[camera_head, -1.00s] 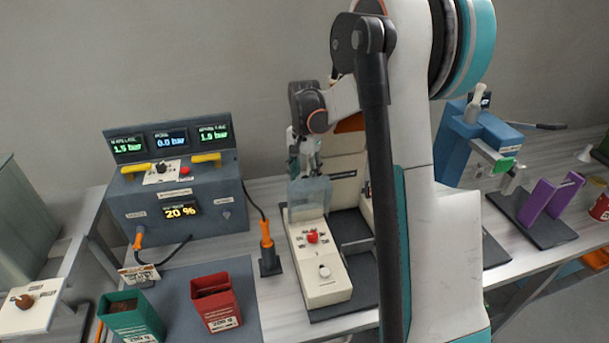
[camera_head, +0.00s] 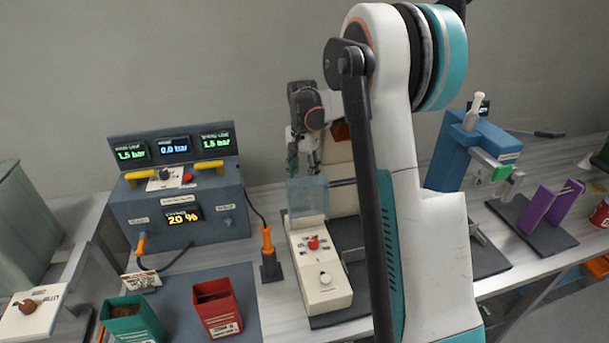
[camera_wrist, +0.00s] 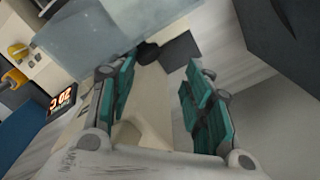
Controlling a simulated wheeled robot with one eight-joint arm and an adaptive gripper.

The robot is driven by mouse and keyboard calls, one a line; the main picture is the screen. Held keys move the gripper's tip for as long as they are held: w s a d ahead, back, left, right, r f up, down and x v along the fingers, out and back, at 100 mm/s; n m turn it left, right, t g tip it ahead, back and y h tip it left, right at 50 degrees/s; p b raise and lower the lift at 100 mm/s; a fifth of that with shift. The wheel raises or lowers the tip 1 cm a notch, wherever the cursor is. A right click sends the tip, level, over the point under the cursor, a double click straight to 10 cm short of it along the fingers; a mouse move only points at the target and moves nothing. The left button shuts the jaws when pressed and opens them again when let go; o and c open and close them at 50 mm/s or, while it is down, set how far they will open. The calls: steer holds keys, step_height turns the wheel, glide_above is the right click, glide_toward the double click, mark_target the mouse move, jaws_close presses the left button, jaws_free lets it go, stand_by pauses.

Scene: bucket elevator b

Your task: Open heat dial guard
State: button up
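The heat dial guard (camera_head: 308,197) looks like a clear bluish cover. It stands at the back end of a long cream control box (camera_head: 322,275) that has a red knob (camera_head: 313,243) and a white knob (camera_head: 325,279). My gripper (camera_head: 303,167) is just behind and above the guard, and its fingertips are partly hidden. In the wrist view my gripper (camera_wrist: 160,65) has its two teal fingers apart with nothing held between them. A grey-blue panel, likely the guard (camera_wrist: 105,30), lies across the top just beyond the left finger. Contact cannot be told.
A dark pressure console (camera_head: 180,205) with screens and yellow handles stands to the left. An orange-handled tool (camera_head: 267,240) stands upright beside the cream box. Green (camera_head: 132,320) and red (camera_head: 217,307) bins are at front left. A blue machine (camera_head: 470,150) is at right.

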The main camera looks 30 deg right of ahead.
steer(key=w+d+r+p, duration=0.1)
steer(key=w, duration=0.4)
steer(key=w+d+r+p, duration=0.1)
steer(key=w+d, duration=0.1)
steer(key=w, duration=0.4)
steer(key=shift+r, duration=0.25)
stand_by(0.6)
stand_by(0.5)
step_height(320, 180, up, 12)
stand_by(0.4)
stand_by(0.5)
